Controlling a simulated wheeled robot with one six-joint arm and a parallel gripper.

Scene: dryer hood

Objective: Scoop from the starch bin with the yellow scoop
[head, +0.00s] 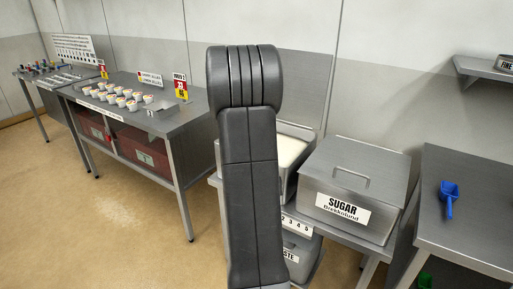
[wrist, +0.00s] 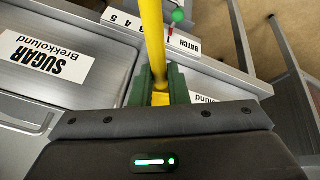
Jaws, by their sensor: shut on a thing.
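My gripper (wrist: 160,88) shows in the wrist view, its green jaws shut on the yellow handle of the scoop (wrist: 153,40). The handle runs up out of the top of that view, and the scoop's bowl is not visible. In the head view my arm hides the gripper and scoop. An open bin of white powder (head: 289,182) stands behind my arm, left of the sugar bin. Its label is hidden there, so I cannot read whether it says starch.
The lidded sugar bin (head: 352,184) stands right of the open bin. A blue scoop (head: 449,199) lies on the right table (head: 480,215). A numbered batch strip (head: 297,224) with a green-topped pin (wrist: 178,16) runs along the front. Cups (head: 120,99) stand on the left table.

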